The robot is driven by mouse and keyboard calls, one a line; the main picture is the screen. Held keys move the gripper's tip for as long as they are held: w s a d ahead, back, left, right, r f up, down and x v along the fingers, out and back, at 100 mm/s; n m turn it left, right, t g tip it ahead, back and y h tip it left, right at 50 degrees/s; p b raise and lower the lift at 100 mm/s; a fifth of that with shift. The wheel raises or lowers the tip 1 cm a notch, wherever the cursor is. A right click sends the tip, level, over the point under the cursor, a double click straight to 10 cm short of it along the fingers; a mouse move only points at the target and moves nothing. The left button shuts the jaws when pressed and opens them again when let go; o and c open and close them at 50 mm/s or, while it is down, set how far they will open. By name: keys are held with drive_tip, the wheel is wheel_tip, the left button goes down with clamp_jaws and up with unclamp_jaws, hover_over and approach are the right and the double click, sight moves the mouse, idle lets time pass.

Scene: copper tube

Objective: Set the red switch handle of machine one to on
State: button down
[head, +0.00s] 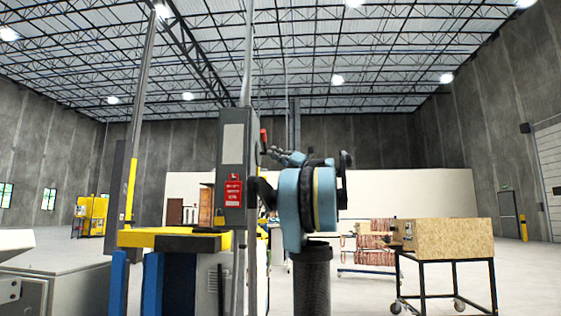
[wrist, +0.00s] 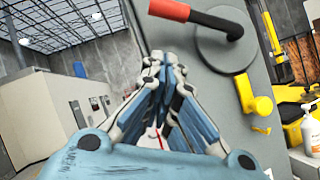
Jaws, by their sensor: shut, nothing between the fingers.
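The red switch handle (head: 264,137) sticks out from the right side of the grey switch box (head: 237,150), near its top, and looks roughly upright in the head view. In the wrist view, the red grip (wrist: 169,9) sits on a black lever joined to a round grey disc (wrist: 228,52). My gripper (wrist: 163,62) is shut and empty, its fingertips below the red grip in the picture and apart from it. In the head view, my gripper (head: 271,152) is beside the box, just below the handle, partly hidden by my arm.
A yellow latch-like part (wrist: 250,95) projects from the box below the disc. A yellow-topped machine (head: 170,239) stands below the box. A wooden crate on a wheeled stand (head: 450,238) is at right. Open floor lies between it and the far wall.

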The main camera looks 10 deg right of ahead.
drive_tip(key=w+a+r, duration=0.2)
drive_tip(key=w+r, duration=0.2)
drive_tip(key=r, duration=0.1)
drive_tip(key=shift+a, duration=0.35)
